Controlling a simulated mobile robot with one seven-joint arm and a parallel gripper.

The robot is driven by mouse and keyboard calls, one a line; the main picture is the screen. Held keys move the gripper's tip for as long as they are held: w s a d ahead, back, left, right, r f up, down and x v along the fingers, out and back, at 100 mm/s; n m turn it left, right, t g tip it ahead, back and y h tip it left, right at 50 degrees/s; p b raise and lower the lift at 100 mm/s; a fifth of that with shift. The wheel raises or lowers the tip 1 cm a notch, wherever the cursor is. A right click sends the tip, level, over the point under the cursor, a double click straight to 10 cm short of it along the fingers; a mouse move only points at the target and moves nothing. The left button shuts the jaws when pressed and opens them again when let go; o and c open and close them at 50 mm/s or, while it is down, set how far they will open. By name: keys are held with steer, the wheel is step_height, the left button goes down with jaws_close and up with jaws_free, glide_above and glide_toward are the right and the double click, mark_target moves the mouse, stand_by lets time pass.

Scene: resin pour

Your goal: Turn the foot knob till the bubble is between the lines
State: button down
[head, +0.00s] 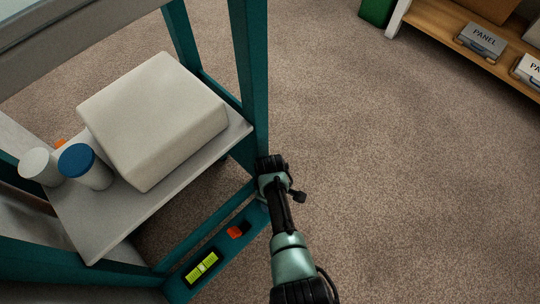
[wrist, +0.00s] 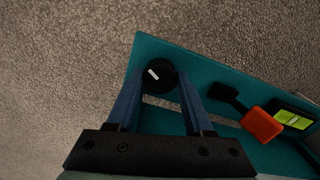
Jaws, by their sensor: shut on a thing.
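The foot knob (wrist: 160,76) is a black round knob with a white pointer mark, on the end of a teal rail. My gripper (wrist: 160,84) has its two blue fingers shut on the knob, one on each side. In the head view my wrist (head: 272,172) hides the knob beside the teal frame leg. The level (head: 202,268) is a yellow-green vial in a black housing on the low teal rail. It also shows at the right of the wrist view (wrist: 293,119). Its bubble is too small to place surely against the lines.
An orange-and-black lever (wrist: 262,124) sits on the rail between knob and level. Above, a grey shelf (head: 90,240) carries a pale block (head: 150,115) and two round containers. Carpet to the right is clear; a wooden shelf (head: 450,22) with panel boxes stands at top right.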

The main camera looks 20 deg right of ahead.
steer(key=shift+c, duration=1.4)
jaws_free()
step_height(320, 180, up, 13)
steer(key=p, duration=0.9)
steer(key=shift+p, duration=0.35)
